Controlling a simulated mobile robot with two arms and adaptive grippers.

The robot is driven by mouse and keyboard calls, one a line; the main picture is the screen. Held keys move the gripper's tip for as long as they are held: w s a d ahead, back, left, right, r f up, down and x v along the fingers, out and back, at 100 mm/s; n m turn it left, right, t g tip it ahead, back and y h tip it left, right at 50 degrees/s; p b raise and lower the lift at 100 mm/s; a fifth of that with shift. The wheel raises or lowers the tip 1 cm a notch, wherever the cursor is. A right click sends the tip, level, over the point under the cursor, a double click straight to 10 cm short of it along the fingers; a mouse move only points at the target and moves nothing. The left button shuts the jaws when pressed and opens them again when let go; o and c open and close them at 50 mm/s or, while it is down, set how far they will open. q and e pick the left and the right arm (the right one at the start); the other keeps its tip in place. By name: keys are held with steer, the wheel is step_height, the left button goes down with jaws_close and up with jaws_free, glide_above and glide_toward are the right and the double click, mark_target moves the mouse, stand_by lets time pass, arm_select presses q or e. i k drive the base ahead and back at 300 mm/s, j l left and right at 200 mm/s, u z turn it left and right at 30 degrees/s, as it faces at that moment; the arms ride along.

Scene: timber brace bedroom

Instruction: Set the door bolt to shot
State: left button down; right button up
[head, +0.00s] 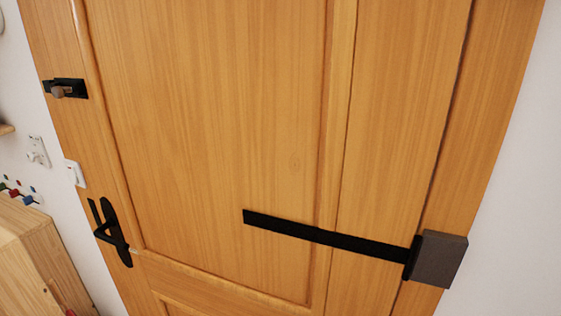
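The door bolt (66,89) is a small black plate with a round brownish knob (57,92), mounted near the left edge of the wooden door (220,110), in the upper left of the head view. The knob sits toward the left part of the plate. I cannot tell from this view whether the bolt is shot or drawn. A black lever handle (112,232) is lower down on the same edge of the door. Neither of my grippers shows in the head view.
A black bar (330,237) runs across the door to a dark grey block (437,259) at the right. A wooden cabinet (35,262) with small colourful pieces stands at the lower left. A white switch (75,173) and a socket (38,151) are on the left wall.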

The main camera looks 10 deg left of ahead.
mark_target(58, 92)
steer(key=u, duration=1.45)
